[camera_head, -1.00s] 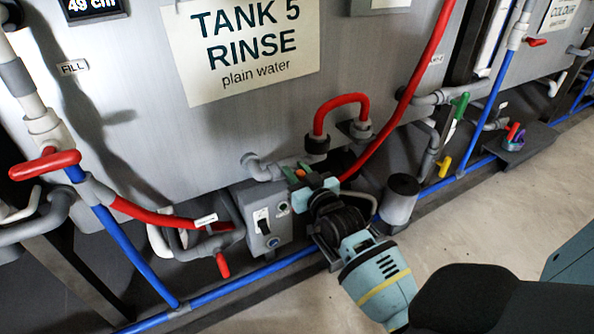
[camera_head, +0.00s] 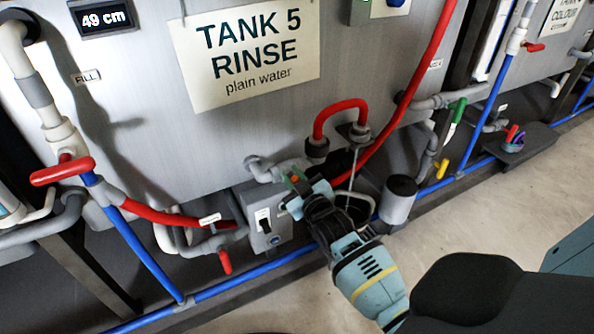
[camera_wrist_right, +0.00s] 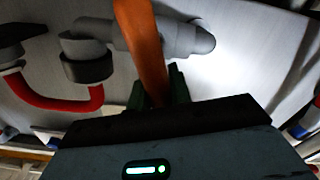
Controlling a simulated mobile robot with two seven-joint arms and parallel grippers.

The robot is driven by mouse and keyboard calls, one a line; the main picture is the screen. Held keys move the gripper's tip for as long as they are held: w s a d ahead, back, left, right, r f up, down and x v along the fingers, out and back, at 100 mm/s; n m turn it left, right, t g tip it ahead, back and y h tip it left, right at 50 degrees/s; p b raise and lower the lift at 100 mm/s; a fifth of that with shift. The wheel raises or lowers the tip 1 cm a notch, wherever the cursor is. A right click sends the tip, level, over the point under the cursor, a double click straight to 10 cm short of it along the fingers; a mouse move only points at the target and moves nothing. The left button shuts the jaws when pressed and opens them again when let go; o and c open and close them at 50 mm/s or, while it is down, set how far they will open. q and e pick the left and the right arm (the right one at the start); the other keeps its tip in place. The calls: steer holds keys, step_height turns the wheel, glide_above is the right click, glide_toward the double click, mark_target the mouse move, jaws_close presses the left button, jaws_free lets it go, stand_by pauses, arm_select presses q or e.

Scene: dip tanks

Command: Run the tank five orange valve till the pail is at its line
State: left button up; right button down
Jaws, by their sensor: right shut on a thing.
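The orange valve handle (camera_head: 295,179) is at the foot of tank five (camera_head: 150,145), largely hidden by my right gripper (camera_head: 291,190). In the right wrist view the orange handle (camera_wrist_right: 143,45) rises from between the dark green fingers, which are shut on it. The pail (camera_head: 370,203) stands on the floor below the red hose bend, its dark opening partly hidden by my right gripper. A thin pale stream (camera_head: 353,165) runs from the fitting under the hose bend into it. The pail's line and its water level cannot be made out. My left gripper is not seen.
A grey switch box (camera_head: 263,220) is left of my right gripper. A grey cylinder (camera_head: 398,200) stands right of the pail. A red lever (camera_head: 62,171) and blue pipes are at the left. The tank display (camera_head: 101,18) reads 49 cm.

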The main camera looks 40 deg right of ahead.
steer(key=shift+a+f+n+p, duration=0.15)
steer(key=shift+n+p, duration=0.05)
steer(key=shift+n, duration=0.5)
steer(key=shift+a+f+n+p, duration=0.1)
steer(key=shift+a+n+p, duration=0.05)
steer(key=shift+n, duration=0.55)
steer(key=c, duration=1.3)
jaws_free()
steer(key=shift+w, duration=0.1)
steer(key=p+v, duration=0.2)
steer(key=v, duration=0.6)
steer(key=shift+w, duration=0.1)
